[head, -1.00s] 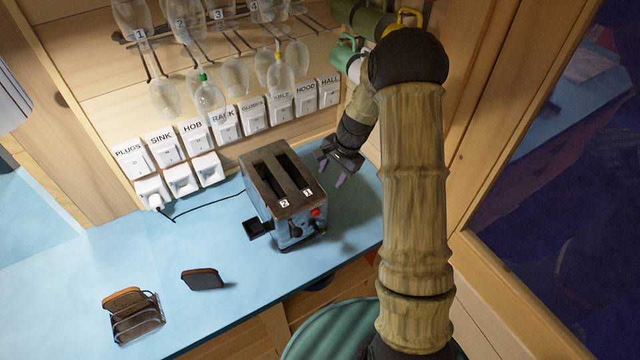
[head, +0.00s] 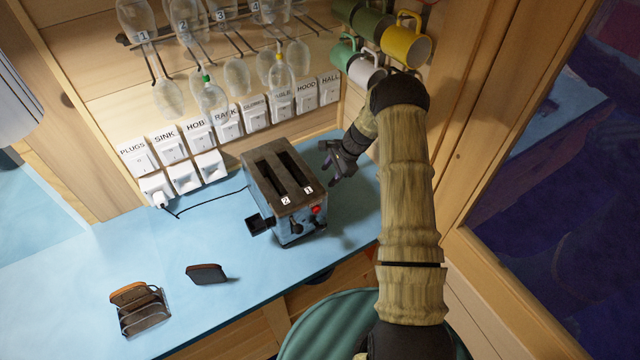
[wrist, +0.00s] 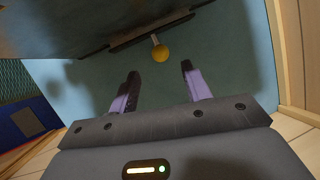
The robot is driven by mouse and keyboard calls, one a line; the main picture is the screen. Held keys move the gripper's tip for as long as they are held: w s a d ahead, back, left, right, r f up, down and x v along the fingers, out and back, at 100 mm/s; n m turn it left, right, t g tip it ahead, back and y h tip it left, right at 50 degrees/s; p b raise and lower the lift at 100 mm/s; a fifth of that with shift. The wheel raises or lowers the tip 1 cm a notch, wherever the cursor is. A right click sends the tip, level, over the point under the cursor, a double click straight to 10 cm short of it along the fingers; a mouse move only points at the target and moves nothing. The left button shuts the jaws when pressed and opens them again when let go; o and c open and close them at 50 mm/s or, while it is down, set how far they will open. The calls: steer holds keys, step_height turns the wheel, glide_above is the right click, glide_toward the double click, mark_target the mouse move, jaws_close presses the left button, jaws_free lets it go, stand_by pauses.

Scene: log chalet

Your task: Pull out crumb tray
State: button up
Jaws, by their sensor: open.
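The blue toaster (head: 292,232) with a brown two-slot top stands on the blue counter. In the wrist view, its dark underside edge (wrist: 150,32) carries a yellow round knob (wrist: 160,53) on a short pale stem. The knob looks like the crumb tray's handle; the tray itself cannot be made out. My gripper (head: 331,181) is beside the toaster's right side, low over the counter. In the wrist view its two purple, dark-tipped fingers (wrist: 160,75) are open and empty, with the knob ahead of and between them, apart from both.
A toast rack (head: 142,318) and a slice of toast (head: 207,274) stand left on the counter. Switches and glasses line the back wall. Mugs (head: 406,47) hang above my arm, and a wooden wall is close on the right.

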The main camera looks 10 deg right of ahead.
steer(key=shift+p+x, duration=1.5)
steer(key=shift+x, duration=1.8)
jaws_close()
